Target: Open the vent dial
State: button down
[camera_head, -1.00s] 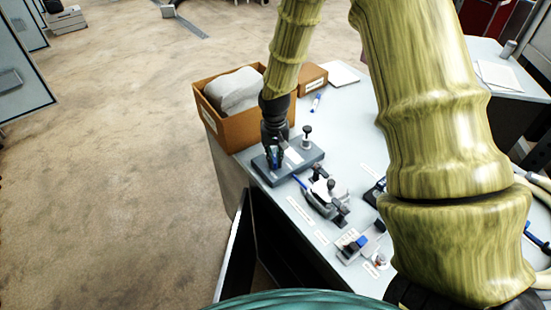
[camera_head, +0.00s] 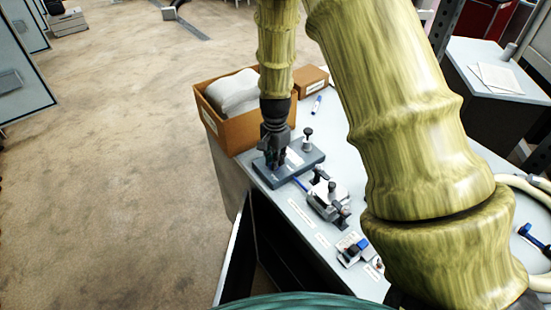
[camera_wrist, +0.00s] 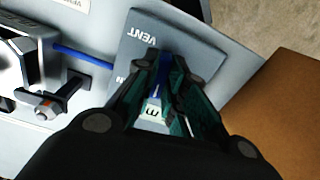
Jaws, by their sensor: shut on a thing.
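The grey vent plate (camera_head: 301,161) lies at the table's back left edge. In the wrist view the plate (camera_wrist: 183,38) carries the word VENT. My gripper (camera_head: 273,163) points down over the plate's left part. In the wrist view my gripper (camera_wrist: 162,66) is shut on the vent dial (camera_wrist: 160,73), with a narrow blue part showing between the fingers. Most of the dial is hidden by the fingers, so its exact angle cannot be told.
A black-knobbed post (camera_head: 307,136) stands on the plate's right end. A clamp-like device (camera_head: 328,197) sits in front, and a smaller blue-knobbed device (camera_head: 353,248) is nearer. An open cardboard box (camera_head: 237,127) stands close on the left.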

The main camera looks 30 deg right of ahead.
jog(key=shift+w+d+m, duration=0.1)
jog(key=shift+d+m, duration=0.05)
jog(key=shift+m, duration=0.45)
jog(key=c, duration=1.5)
grip_release()
jog(key=shift+d, duration=0.1)
jog(key=shift+a+r, duration=0.1)
jog(key=shift+a, duration=0.1)
notch_tip(320, 180, up, 12)
jog(key=shift+d+f, duration=0.15)
